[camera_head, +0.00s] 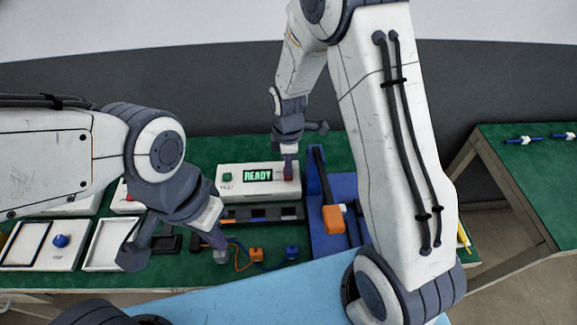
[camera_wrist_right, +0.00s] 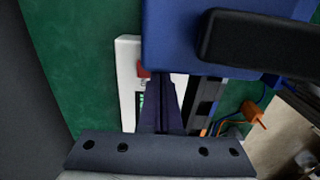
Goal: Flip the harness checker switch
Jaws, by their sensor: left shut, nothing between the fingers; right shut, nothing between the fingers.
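The harness checker (camera_head: 230,187) is a white box on the green bench, with a lit green display reading READY and a green button on its left. A red switch (camera_wrist_right: 143,71) shows at the box's end in the right wrist view. My right gripper (camera_head: 288,165) is shut and empty, pointing down at the right end of the checker. Its fingertips (camera_wrist_right: 161,85) lie close beside the red switch; I cannot tell whether they touch it. My left gripper (camera_head: 220,252) is shut and empty, low over the bench in front of the checker.
A blue fixture (camera_head: 318,190) with an orange block (camera_head: 332,219) stands right of the checker. A dark slotted rail (camera_head: 262,215) lies in front. An orange connector (camera_head: 256,255) and a blue connector (camera_head: 292,252) lie near my left gripper. White trays (camera_head: 100,245) are at left.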

